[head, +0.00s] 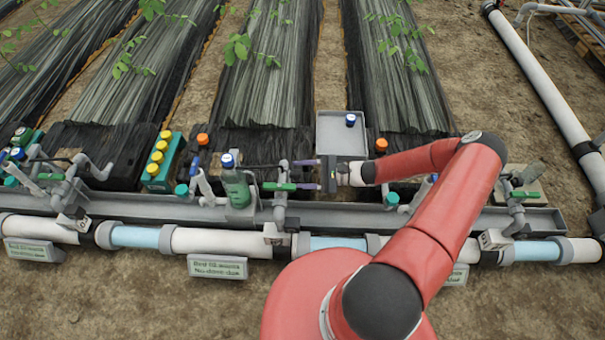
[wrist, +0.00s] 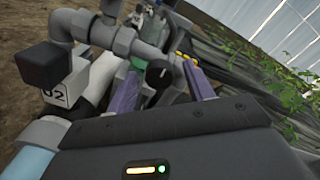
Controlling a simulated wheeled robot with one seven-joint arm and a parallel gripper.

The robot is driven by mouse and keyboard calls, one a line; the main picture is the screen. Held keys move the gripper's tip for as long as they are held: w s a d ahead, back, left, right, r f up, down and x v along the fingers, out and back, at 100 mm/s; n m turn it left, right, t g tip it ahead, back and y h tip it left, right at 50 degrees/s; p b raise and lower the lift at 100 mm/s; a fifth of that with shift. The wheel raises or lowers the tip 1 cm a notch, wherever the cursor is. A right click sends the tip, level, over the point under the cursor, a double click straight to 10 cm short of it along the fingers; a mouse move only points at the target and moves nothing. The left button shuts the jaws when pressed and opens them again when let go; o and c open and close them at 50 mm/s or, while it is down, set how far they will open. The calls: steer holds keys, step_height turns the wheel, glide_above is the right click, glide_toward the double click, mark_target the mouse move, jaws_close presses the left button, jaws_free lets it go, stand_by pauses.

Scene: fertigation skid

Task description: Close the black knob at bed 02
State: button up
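The black knob (wrist: 158,73) with a pale mark on its face shows in the wrist view on the grey pipework. It appears between the two purple fingers of my gripper (wrist: 163,88). In the head view my gripper (head: 299,174) points left at the grey riser pipe (head: 281,207) with a green handle (head: 279,186). The fingers are spread apart; I cannot tell whether either touches the knob. I cannot make out the knob in the head view. A tag reading 02 (wrist: 55,93) hangs beneath a black block (wrist: 43,66) in the wrist view.
A grey tray (head: 341,124) with a blue-capped item lies behind my gripper. A teal box with yellow caps (head: 161,165) is farther left. A bed sign (head: 217,266) stands in front of the pipe.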

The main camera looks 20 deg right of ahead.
steer(key=v, duration=0.7)
steer(key=shift+d, duration=0.4)
steer(key=shift+s, duration=0.1)
